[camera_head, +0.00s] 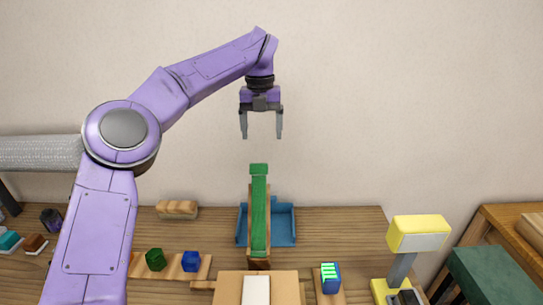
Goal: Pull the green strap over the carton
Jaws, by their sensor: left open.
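The green strap (259,212) is a long, narrow band standing out near the middle of the table, with its far end raised towards the wall. It runs in front of a blue tray and over a brown wooden part. A tan box (228,287), perhaps the carton, is at the bottom edge with a white strip on top; its lower part is cut off. The strap's near end stops just short of this box in the picture. My left gripper (262,135) is open and empty, pointing down above the strap's far end, apart from it. My right gripper is not in view.
A blue tray (285,241) lies behind the strap. Green (155,259) and blue (191,262) blocks sit on a wooden strip at left. A striped box (331,278) and a yellow-headed lamp-like stand (417,233) are at right. The table's back right is bare.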

